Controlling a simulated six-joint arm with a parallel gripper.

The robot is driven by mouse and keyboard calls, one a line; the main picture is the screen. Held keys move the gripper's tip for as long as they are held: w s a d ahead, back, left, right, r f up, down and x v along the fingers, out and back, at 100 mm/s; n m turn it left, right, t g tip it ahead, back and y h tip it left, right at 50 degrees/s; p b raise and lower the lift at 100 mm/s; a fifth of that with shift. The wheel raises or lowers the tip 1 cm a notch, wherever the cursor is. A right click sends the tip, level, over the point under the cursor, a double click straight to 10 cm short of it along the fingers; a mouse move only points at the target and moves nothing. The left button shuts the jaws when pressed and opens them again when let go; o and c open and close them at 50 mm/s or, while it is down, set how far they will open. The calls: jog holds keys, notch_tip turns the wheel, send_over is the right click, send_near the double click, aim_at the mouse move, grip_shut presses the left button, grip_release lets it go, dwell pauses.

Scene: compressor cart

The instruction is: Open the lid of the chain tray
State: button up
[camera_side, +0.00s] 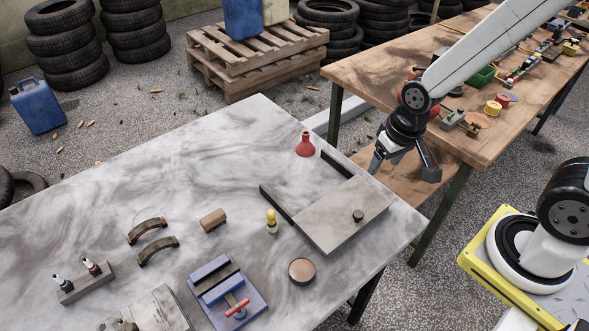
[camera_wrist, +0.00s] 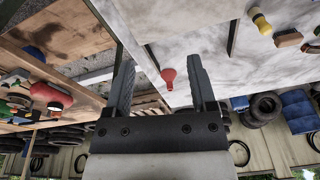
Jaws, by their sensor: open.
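The chain tray's lid (camera_side: 335,218) is a flat grey plate with a dark round knob (camera_side: 358,215) on top, at the right end of the marbled table. Dark rails run along the tray's two sides and reach past the plate towards the back. My gripper (camera_side: 405,166) is open and empty, apart from the lid, up and to the right of it in the side view. In the wrist view my gripper's (camera_wrist: 161,62) two fingers stand wide apart. A pale panel (camera_wrist: 190,25) with dark edges there looks like the tray; I cannot see the knob there.
A red funnel (camera_side: 305,146) stands behind the tray. A yellow-topped item (camera_side: 271,221), a round brown disc (camera_side: 302,271) and a blue vise (camera_side: 228,293) are left of or in front of it. A wooden bench (camera_side: 400,70) with clutter stands behind my gripper.

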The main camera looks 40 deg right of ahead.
aim_at(359, 214)
jog(key=a+f+m, duration=0.1)
jog(key=f+m, duration=0.1)
jog(key=a+f+m+g, duration=0.1)
jog(key=f+m, duration=0.1)
jog(key=w+a+f+m+g, duration=0.1)
jog(key=f+m, duration=0.1)
jog(key=shift+a+f+m, duration=0.25)
jog(key=shift+a+m, duration=0.15)
jog(key=shift+f, duration=0.2)
jog(key=shift+f, duration=3.65)
grip_shut()
